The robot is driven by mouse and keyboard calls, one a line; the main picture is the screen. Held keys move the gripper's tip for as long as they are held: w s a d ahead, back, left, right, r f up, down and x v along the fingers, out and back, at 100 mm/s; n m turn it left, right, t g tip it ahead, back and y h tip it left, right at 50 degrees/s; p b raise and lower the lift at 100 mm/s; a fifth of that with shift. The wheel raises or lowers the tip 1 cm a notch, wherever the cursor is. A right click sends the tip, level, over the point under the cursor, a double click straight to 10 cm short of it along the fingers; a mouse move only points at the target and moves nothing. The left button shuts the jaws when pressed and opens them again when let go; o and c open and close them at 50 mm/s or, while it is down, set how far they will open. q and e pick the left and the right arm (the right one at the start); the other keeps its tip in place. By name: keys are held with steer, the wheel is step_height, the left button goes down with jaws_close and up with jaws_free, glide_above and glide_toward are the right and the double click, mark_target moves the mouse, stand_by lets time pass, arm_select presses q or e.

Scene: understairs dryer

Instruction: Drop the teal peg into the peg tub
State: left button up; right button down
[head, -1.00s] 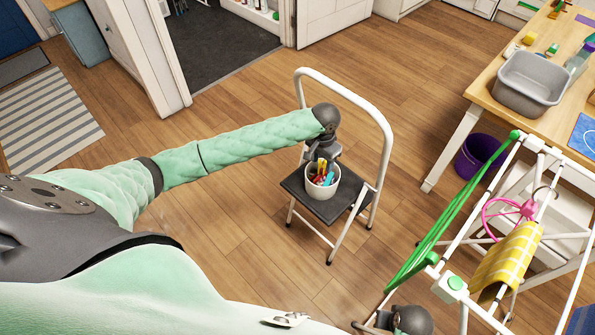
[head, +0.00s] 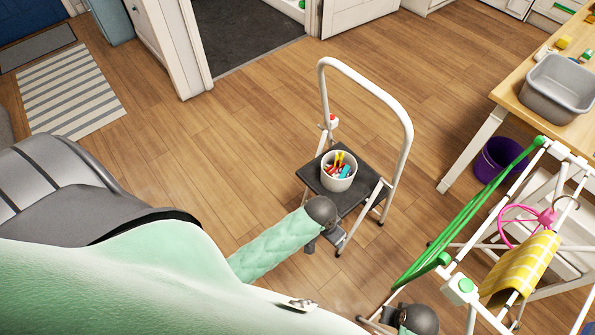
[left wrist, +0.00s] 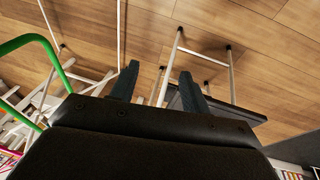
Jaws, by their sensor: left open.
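The white peg tub (head: 339,184) stands upright on the black top of a step stool in the head view. Several pegs lie in it, red, yellow and blue-teal; a teal-looking peg (head: 345,171) shows among them inside the rim. My left gripper (head: 323,240) is at the near side of the stool, below and apart from the tub. In the left wrist view, its two fingers (left wrist: 158,74) are spread with nothing between them. My right gripper (head: 372,322) is at the bottom edge of the head view, partly cut off; its jaws are unclear.
The step stool (head: 325,181) has a tall white hoop rail behind the tub. A drying rack (head: 461,291) with green bars and a yellow checked cloth (head: 520,268) stands at right. A wooden table (head: 507,92) holds a grey basin (head: 553,98). Floor left of the stool is clear.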

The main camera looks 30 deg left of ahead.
arm_select(q)
steer(key=s+a+f, duration=0.1)
steer(key=s+a, duration=0.1)
steer(key=s, duration=0.4)
steer(key=s+a+f+n+y, duration=0.1)
steer(key=s+a+f, duration=0.1)
steer(key=s, duration=0.4)
steer(key=shift+s+a+n, duration=0.3)
steer(key=shift+a, duration=0.2)
steer(key=shift+f, duration=0.15)
